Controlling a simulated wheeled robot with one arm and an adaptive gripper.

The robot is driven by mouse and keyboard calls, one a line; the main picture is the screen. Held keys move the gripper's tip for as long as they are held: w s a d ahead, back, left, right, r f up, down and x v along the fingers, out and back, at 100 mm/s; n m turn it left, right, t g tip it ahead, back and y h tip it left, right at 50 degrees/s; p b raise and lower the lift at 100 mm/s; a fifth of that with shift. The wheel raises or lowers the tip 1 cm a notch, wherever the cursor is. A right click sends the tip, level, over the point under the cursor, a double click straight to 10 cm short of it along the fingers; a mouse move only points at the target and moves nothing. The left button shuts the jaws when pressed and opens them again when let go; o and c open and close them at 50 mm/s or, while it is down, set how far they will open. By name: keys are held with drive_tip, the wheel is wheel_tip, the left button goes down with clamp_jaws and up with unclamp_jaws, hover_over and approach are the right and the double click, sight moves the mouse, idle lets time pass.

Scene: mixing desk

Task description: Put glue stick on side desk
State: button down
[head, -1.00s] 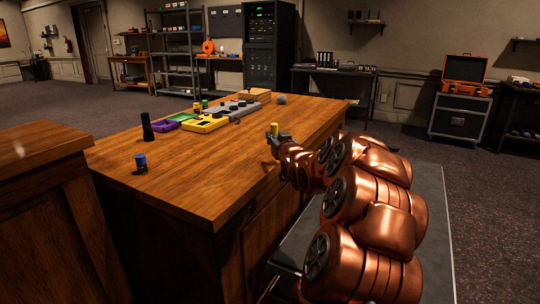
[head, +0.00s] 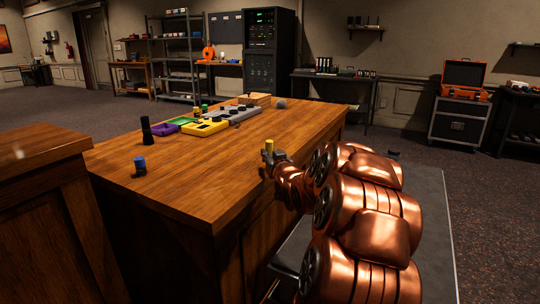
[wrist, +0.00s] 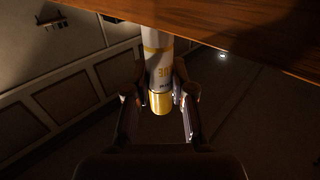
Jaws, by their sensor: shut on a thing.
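The glue stick (wrist: 158,60) is a white tube with yellow bands and a gold-yellow end in the wrist view. My gripper (wrist: 159,98) is shut on it, with one finger on each side. In the head view the yellow end of the glue stick (head: 269,146) stands up from my gripper (head: 270,158), near the right edge of the large wooden desk (head: 190,185). The wrist view shows the wooden edge close to the glue stick; I cannot tell whether they touch. Which piece of furniture is the side desk is not clear from the frames.
On the large desk are a black cylinder (head: 146,130), a small blue-topped item (head: 139,166), a yellow device (head: 205,127) and a grey mixer (head: 231,116). Another wooden desk (head: 40,140) stands at left. The large desk's near half is mostly bare.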

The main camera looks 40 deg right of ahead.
drive_tip(key=shift+f, duration=0.2)
drive_tip(key=c, duration=1)
unclamp_jaws()
drive_tip(key=shift+r, duration=0.1)
